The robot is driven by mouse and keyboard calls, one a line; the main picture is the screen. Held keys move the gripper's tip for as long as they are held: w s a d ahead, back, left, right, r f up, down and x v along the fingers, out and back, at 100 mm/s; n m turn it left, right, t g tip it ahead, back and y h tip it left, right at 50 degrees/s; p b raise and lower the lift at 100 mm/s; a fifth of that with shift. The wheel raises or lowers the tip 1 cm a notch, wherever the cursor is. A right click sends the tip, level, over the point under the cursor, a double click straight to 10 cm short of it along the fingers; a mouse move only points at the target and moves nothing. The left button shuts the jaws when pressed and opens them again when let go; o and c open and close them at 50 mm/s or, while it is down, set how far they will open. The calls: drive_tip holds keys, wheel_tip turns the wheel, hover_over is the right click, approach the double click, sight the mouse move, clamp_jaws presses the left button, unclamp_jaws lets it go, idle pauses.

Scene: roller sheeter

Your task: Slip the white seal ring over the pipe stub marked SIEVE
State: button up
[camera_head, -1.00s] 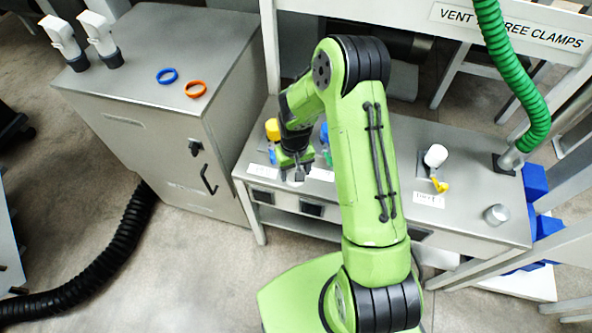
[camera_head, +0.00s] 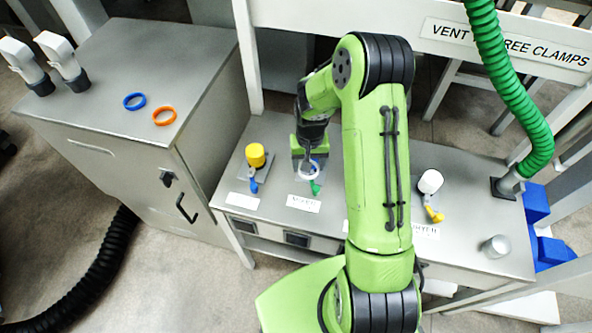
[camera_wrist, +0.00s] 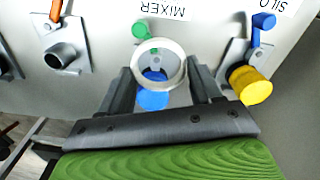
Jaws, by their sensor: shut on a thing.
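My gripper (camera_head: 309,170) is shut on the white seal ring (camera_head: 313,174). In the wrist view the ring (camera_wrist: 183,68) sits between the two fingers (camera_wrist: 159,72), its opening facing the camera. Behind it is the blue-topped stub (camera_wrist: 152,98) with a green lever, by the label MIXER (camera_wrist: 161,7). I cannot tell the gap between ring and stub. A bare grey pipe stub (camera_wrist: 62,57) with an orange lever is left in the wrist view; its label is out of frame. In the head view my arm hides that stub. No SIEVE label is readable.
A yellow-capped stub (camera_head: 256,155) by SILO stands left of my gripper, and a white-capped stub (camera_head: 430,181) stands to the right. A green hose (camera_head: 507,85) hangs at right. Blue (camera_head: 134,101) and orange (camera_head: 164,116) rings lie on the cabinet (camera_head: 95,115).

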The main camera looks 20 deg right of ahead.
drive_tip(key=s+d+r+m+b, duration=0.1)
drive_tip(key=s+d+m+b, duration=0.2)
drive_tip(key=d+m+b, duration=0.45)
drive_tip(key=s+d+r+m+b, duration=0.15)
drive_tip(key=s+d+m, duration=0.3)
drive_tip(key=d, duration=0.65)
drive_tip(key=shift+m, duration=0.3)
drive_tip(key=f+b, duration=0.4)
drive_tip(key=f, duration=0.1)
drive_tip(key=w+f+b, duration=0.1)
drive_tip(key=f+b, duration=0.1)
drive_tip(key=shift+d+f+b, duration=0.1)
drive_tip(key=shift+f+b, duration=0.25)
drive_tip(key=shift+f, duration=0.25)
drive_tip(key=shift+f+b, duration=0.55)
drive_tip(key=shift+f, duration=0.1)
drive_tip(key=shift+f, duration=0.25)
drive_tip(key=o, duration=1.1)
